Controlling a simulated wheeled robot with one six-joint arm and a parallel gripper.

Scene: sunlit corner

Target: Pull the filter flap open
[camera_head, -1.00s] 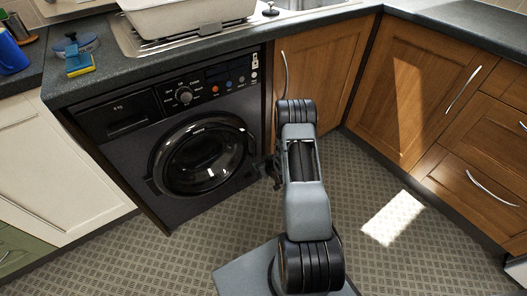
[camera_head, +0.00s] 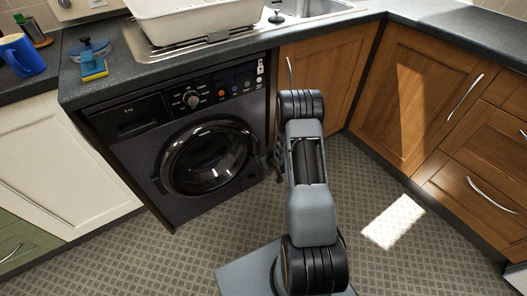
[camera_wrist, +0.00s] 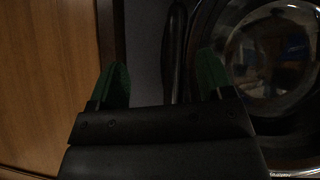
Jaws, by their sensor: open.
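The dark washing machine (camera_head: 131,166) stands under the worktop, its round glass door (camera_head: 205,160) closed. I cannot make out the filter flap for certain in either view. My gripper (camera_head: 274,163) is low at the machine's right side, mostly hidden behind my arm in the head view. In the wrist view my gripper (camera_wrist: 161,82) is open, its green fingertips apart. A dark, narrow upright bar (camera_wrist: 175,50) shows between and beyond the fingers; I cannot tell what part it is or whether they touch it. The door's rim and glass (camera_wrist: 268,60) fill the right side there.
A wooden cupboard (camera_head: 322,80) stands right of the machine, close to my arm; its front (camera_wrist: 45,80) fills the wrist view's left. A white cupboard (camera_head: 60,165) is on the left. A basin (camera_head: 190,18) stands above on the worktop. The patterned floor (camera_head: 150,265) is clear in front.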

